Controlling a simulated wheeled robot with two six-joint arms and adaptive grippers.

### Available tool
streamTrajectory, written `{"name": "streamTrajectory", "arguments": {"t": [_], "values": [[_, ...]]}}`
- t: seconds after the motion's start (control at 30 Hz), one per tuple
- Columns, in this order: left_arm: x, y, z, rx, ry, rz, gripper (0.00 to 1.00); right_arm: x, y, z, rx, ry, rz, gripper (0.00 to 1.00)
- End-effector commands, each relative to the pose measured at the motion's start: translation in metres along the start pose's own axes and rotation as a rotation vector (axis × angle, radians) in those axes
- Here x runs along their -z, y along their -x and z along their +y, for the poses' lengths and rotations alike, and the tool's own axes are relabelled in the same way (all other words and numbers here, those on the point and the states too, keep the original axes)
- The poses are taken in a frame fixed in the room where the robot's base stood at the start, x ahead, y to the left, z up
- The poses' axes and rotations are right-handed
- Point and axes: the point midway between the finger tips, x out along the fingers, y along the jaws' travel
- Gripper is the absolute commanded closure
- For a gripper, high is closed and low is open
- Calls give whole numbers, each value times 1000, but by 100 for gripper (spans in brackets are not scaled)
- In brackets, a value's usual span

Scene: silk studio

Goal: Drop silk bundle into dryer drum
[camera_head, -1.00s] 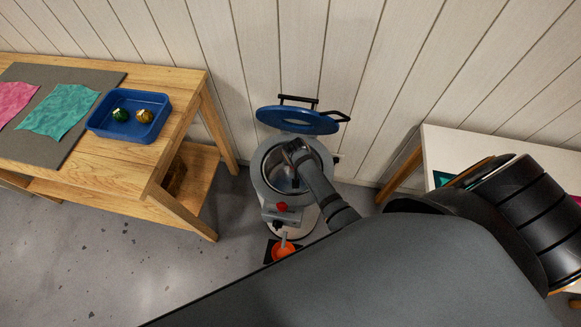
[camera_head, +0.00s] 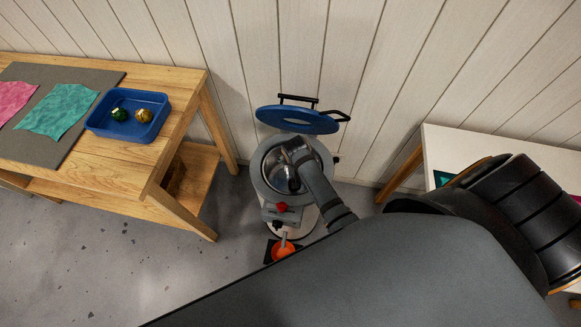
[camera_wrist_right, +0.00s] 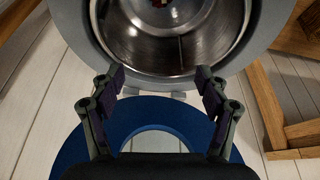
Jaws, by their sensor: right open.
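The dryer (camera_head: 270,205) stands on the floor against the wall. Its blue ring-shaped lid (camera_head: 283,122) is raised and its metal drum (camera_head: 272,170) is open. My right gripper is over the drum mouth, hidden behind my own wrist in the head view. In the right wrist view the right gripper (camera_wrist_right: 158,97) is open, with nothing between its fingers. The drum wall (camera_wrist_right: 150,45) shows beyond the fingertips, and the lid (camera_wrist_right: 75,155) shows below. A small reddish thing (camera_wrist_right: 160,3) shows in the drum, cut by the top edge; I cannot tell its shape. My left gripper is out of view.
A blue tray (camera_head: 97,124) with a green bundle (camera_head: 119,114) and a gold bundle (camera_head: 144,115) stands on the left wooden table (camera_head: 120,160). Pink and teal cloths lie on a grey mat (camera_head: 75,78). A white table (camera_head: 470,150) stands at right.

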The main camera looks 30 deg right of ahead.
Motion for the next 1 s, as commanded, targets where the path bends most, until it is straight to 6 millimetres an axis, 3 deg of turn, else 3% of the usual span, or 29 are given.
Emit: {"name": "streamTrajectory", "arguments": {"t": [0.2, 0.4, 1.0], "values": [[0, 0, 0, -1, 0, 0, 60, 0, 55, -1, 3, -3, 1, 25], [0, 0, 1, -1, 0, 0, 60, 0, 86, -1, 2, -2, 0, 25], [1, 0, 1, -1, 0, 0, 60, 0, 92, 0, 1, 0, 0, 25]]}}
